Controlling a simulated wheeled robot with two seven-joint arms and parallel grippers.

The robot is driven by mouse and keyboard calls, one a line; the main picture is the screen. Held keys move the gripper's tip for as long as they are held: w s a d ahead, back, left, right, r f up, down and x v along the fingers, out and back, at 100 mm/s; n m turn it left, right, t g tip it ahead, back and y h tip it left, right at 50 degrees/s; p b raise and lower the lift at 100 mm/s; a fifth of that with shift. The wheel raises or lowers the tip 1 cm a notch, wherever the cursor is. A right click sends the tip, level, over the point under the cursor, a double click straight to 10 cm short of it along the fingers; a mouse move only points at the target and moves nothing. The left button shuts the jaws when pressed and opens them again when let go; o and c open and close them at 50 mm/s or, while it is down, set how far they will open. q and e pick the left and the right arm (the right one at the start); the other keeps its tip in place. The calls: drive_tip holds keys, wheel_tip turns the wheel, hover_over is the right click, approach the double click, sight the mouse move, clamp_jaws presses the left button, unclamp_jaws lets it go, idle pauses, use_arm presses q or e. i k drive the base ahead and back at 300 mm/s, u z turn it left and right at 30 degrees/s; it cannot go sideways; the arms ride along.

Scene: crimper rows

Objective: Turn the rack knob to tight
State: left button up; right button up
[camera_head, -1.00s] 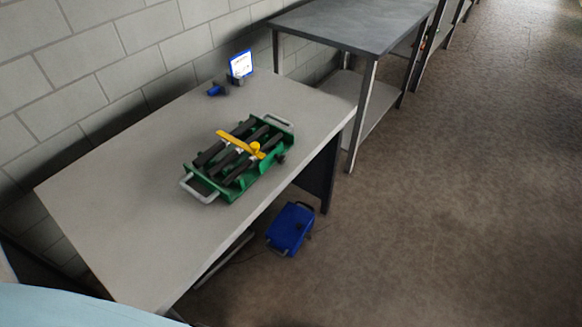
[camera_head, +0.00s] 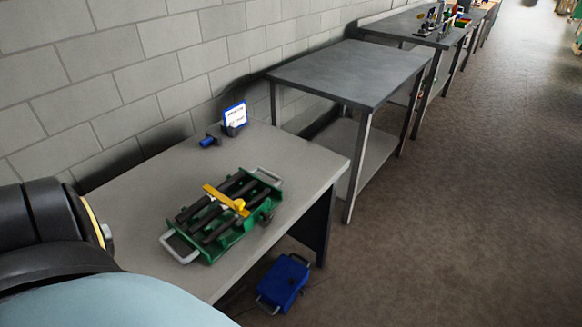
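A green rack (camera_head: 218,252) with a light grey handle at each end sits on the near grey table. It holds several dark bars lying side by side. A yellow bar (camera_head: 216,195) lies across the top of the bars. My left arm and light blue body show at the lower left, short of the rack. Neither gripper is in view, and nothing of mine touches the rack.
A small sign with a blue frame (camera_head: 235,115) and a small blue object (camera_head: 207,141) stand at the table's back edge by the block wall. A blue case (camera_head: 283,283) lies on the floor beside the table. A bare metal table (camera_head: 350,70) stands beyond; the floor at right is open.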

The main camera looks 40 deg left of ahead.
sight(267, 217)
drive_tip(key=i, duration=2)
drive_tip(key=u, duration=3.75)
